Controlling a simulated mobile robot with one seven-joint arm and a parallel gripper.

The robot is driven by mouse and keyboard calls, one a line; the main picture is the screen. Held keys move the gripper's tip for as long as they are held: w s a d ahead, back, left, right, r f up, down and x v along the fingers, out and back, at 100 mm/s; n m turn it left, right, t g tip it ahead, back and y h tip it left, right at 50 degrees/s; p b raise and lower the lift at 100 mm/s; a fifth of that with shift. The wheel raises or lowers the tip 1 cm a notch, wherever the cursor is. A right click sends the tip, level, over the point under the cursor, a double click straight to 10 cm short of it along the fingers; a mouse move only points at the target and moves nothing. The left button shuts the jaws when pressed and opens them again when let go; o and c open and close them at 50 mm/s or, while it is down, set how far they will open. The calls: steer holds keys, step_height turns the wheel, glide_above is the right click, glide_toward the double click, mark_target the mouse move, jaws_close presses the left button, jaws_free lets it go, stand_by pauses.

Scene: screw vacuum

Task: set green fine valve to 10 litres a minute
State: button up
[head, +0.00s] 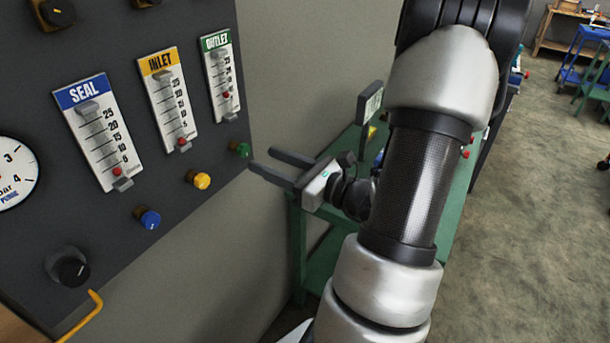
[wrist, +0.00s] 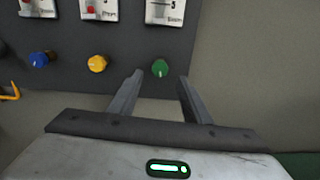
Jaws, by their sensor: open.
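The green fine valve (head: 241,150) is a small round knob at the lower right of the dark panel, under the OUTLET flow gauge (head: 220,75). The gauge has a green header and a red float (head: 227,95) low on its scale; the exact reading is too small to tell. My gripper (head: 262,162) is open and empty, just to the right of the green knob in the head view. In the wrist view the green knob (wrist: 160,68) lies ahead, between and beyond the two fingertips (wrist: 158,74). The fingers look apart from the knob.
The panel (head: 160,215) also holds a yellow knob (head: 202,180), a blue knob (head: 150,218), a black knob (head: 73,270), the INLET gauge (head: 168,98), the SEAL gauge (head: 100,130) and a dial (head: 14,178). A green bench (head: 297,250) stands behind my arm.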

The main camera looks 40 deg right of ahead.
steer(key=v, duration=0.9)
steer(key=shift+s, duration=0.25)
